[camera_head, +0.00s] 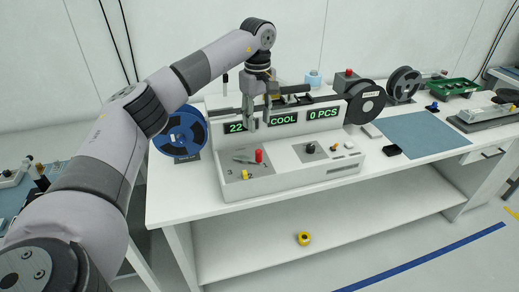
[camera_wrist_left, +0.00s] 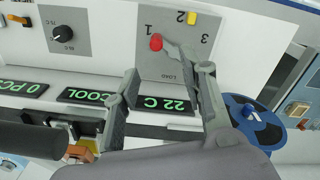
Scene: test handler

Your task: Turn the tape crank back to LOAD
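The tape crank (camera_head: 245,160) is a grey arm with a red knob (camera_head: 258,156) on the left part of the white machine's sloped front. In the left wrist view the red knob (camera_wrist_left: 156,42) stands beside the mark 1. The panel (camera_wrist_left: 180,70) also bears the marks 2, 3 and LOAD; the knob is away from LOAD. My left gripper (camera_head: 257,124) hangs pointing down above and behind the crank, in front of the green displays. In the left wrist view its fingers (camera_wrist_left: 169,72) are spread with nothing between them. My right gripper is out of view.
A blue reel (camera_head: 181,134) stands left of the machine and a dark reel (camera_head: 365,102) at its right end. A yellow button (camera_head: 245,174) sits in front of the crank; a black dial (camera_head: 310,148) is to the right. A blue mat (camera_head: 420,134) lies at right.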

